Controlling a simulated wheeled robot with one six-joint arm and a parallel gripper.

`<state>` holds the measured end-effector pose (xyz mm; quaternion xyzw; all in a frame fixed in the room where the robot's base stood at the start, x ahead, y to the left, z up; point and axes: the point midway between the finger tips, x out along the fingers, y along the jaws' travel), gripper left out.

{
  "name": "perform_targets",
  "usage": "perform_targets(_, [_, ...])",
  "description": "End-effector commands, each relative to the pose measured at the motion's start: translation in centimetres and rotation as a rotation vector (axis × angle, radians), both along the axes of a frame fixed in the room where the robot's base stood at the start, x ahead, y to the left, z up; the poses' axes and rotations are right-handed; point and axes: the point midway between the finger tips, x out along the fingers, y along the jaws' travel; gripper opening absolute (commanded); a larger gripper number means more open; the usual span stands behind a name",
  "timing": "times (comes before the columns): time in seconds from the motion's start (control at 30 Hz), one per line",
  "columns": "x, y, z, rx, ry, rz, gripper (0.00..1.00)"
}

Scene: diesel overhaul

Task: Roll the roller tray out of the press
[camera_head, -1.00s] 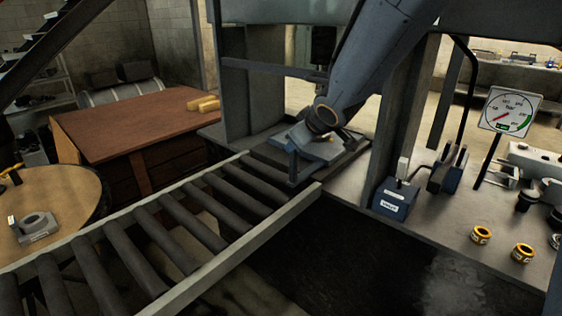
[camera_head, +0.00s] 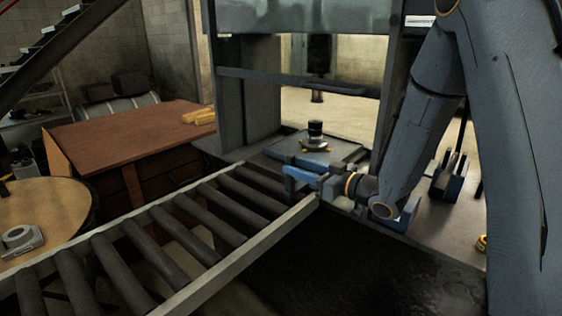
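The roller tray (camera_head: 272,151) is a flat grey plate inside the press frame (camera_head: 229,107), at the inner end of the roller track. A dark cylindrical part on a wider base (camera_head: 315,138) stands upright on it. My gripper (camera_head: 290,178), with blue fingers, reaches in from the right at the tray's front edge, just above the end of the rollers. It hides that edge and any handle there. I cannot tell whether the fingers are closed on anything or touch the tray.
The roller track (camera_head: 180,232) runs from the press to the lower left, its rollers empty. A brown workbench (camera_head: 130,135) and a round table (camera_head: 45,205) stand at the left. A dark opening lies below the track.

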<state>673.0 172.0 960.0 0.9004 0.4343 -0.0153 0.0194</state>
Motion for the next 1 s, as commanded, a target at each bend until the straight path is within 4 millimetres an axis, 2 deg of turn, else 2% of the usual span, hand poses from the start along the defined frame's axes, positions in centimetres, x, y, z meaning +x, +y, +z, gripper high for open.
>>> perform_targets(0.1, [-0.4, -0.4, 0.0, 0.04, -0.007, 0.008, 0.36])
perform_targets(0.2, [-0.2, 0.0, 0.1, 0.05, -0.01, 0.011, 0.36])
perform_targets(0.5, [2.5, 3.5, 0.2, 0.049, -0.012, 0.013, 0.36])
perform_targets(0.7, [3.9, 5.2, 0.1, 0.049, -0.01, 0.011, 0.36])
perform_targets(1.0, [4.3, 5.6, 0.1, 0.049, -0.01, 0.01, 0.36])
